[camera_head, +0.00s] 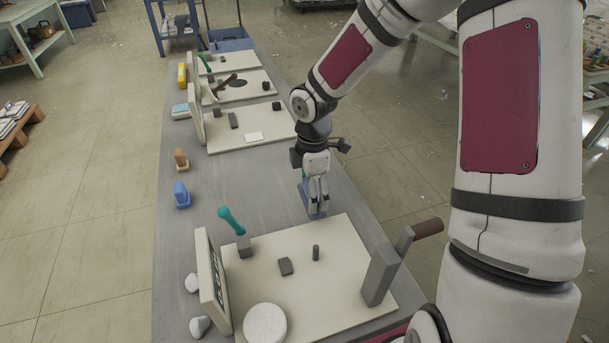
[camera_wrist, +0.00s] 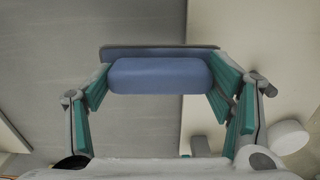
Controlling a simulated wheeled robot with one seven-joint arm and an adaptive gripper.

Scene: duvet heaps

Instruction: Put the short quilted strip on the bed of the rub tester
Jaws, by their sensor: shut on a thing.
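My gripper (camera_head: 318,203) points down over the grey table, just behind the near cream board. It is shut on a blue block. In the wrist view, the blue block (camera_wrist: 160,76) lies between the two teal-padded fingers (camera_wrist: 165,95), with a darker blue edge behind it. I cannot tell whether it touches the table. The near cream board (camera_head: 342,297) carries a grey upright with a brown handle (camera_head: 428,228) and small grey blocks. I cannot tell which device is the rub tester, nor make out quilting on any piece.
A teal-handled tool (camera_head: 231,220) and a white round piece (camera_head: 265,323) are at the near board's left. Another blue block (camera_head: 181,194) and an orange-brown one (camera_head: 181,159) stand by the left table edge.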

